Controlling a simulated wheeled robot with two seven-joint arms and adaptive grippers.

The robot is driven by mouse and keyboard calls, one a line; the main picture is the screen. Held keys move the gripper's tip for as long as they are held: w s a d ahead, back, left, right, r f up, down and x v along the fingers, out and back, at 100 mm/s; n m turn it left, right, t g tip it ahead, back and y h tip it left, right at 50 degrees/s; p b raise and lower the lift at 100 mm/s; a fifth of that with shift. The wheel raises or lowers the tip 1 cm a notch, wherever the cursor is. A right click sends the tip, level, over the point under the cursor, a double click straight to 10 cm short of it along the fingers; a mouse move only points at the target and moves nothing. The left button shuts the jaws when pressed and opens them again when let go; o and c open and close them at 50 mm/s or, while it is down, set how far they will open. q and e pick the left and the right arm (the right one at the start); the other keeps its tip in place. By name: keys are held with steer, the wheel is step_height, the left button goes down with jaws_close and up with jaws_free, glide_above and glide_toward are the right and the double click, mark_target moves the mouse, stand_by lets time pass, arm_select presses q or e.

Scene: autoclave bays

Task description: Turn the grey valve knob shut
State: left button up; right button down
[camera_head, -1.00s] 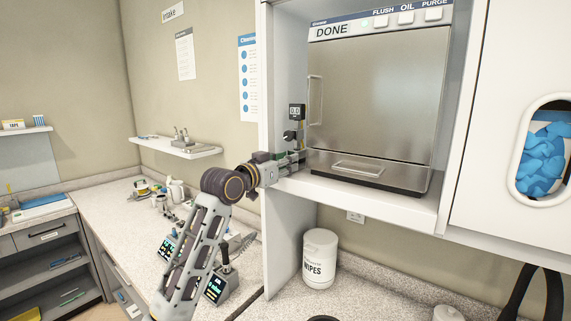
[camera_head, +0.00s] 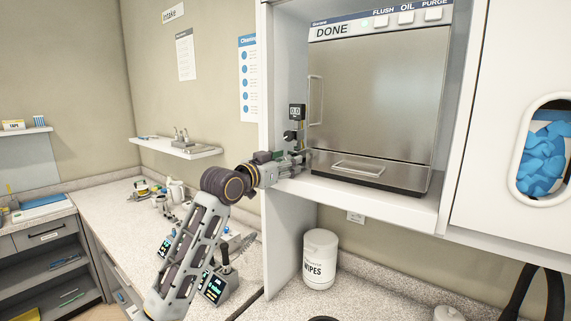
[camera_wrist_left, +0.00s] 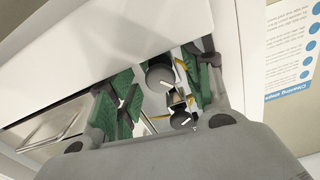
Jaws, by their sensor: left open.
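In the left wrist view two dark grey round knobs with white pointer marks, an upper knob (camera_wrist_left: 160,76) and a lower knob (camera_wrist_left: 180,119), show between the green-padded fingers. I cannot tell from colour which one is the valve knob. My left gripper (camera_wrist_left: 163,92) is open, with one finger on each side of the knobs; contact is not clear. In the head view my left gripper (camera_head: 293,163) is inside the left edge of the bay, just below a dark knob (camera_head: 290,136). The other knob is hidden there.
A small display (camera_head: 297,112) is above the knob. The steel autoclave (camera_head: 375,100) with its door handle (camera_head: 315,100) stands close to the right of the gripper. The bay's white side panel (camera_head: 266,90) is close on the left. A wipes tub (camera_head: 320,258) stands below.

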arm_select(q)
steer(key=v, duration=1.2)
stand_by(0.6)
steer(key=shift+f, duration=0.1)
